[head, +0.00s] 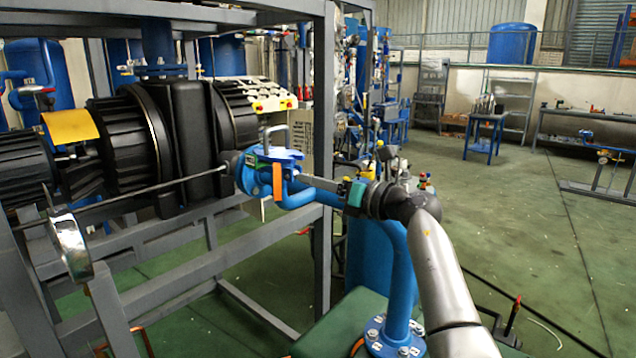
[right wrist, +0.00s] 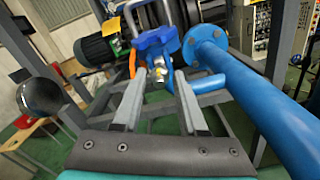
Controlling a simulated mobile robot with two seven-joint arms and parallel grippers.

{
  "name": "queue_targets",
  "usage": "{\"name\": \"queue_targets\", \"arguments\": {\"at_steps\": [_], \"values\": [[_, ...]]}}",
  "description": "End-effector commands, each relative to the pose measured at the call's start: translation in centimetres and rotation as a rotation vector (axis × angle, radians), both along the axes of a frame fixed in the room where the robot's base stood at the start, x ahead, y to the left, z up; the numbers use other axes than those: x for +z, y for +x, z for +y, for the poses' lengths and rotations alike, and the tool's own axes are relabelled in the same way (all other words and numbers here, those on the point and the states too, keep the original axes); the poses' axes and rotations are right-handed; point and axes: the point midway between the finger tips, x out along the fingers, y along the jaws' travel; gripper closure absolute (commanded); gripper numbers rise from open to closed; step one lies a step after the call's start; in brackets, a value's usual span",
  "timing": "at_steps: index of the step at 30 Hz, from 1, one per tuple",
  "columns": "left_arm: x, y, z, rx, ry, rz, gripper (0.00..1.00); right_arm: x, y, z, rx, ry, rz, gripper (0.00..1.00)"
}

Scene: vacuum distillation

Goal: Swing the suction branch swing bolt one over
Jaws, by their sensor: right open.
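The blue suction branch (head: 290,197) ends in a round blue flanged head (head: 252,175) with an upright grey handle (head: 275,137) and a hanging orange piece (head: 277,182). My right gripper (head: 305,181) reaches in from the right, its fingertips close to this head. In the right wrist view the open fingers (right wrist: 160,80) point at the blue fitting (right wrist: 155,42), with the orange piece (right wrist: 132,62) at its left. Small metal parts (right wrist: 160,72) show between the fingertips; I cannot tell which is swing bolt one. Nothing is visibly gripped. My left gripper is out of view.
A grey steel frame (head: 322,110) stands around and behind the branch. A thick blue vertical pipe (head: 400,275) rises below my right forearm. Black ribbed machinery (head: 125,140) and a shiny metal disc (head: 72,246) are at the left. Open green floor lies at the right.

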Motion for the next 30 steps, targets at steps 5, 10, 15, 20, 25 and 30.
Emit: {"name": "queue_targets", "arguments": {"at_steps": [5,10,15,20,25,30], "values": [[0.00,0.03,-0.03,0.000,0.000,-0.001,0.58,0.01,0.00,-0.02,0.000,0.000,0.000,0.64],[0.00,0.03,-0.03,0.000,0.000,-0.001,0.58,0.00,-0.01,-0.03,0.000,0.000,0.000,0.83],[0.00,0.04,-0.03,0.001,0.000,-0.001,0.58,-0.01,-0.02,-0.03,0.000,-0.001,0.001,1.00],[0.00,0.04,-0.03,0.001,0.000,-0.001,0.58,-0.04,-0.02,-0.03,0.000,-0.001,0.001,1.00],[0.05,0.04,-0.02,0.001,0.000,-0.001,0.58,-0.02,-0.02,-0.05,0.001,-0.001,0.001,1.00],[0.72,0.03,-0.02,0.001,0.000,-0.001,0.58,0.19,-0.02,-0.07,0.000,-0.012,0.011,1.00]]}}
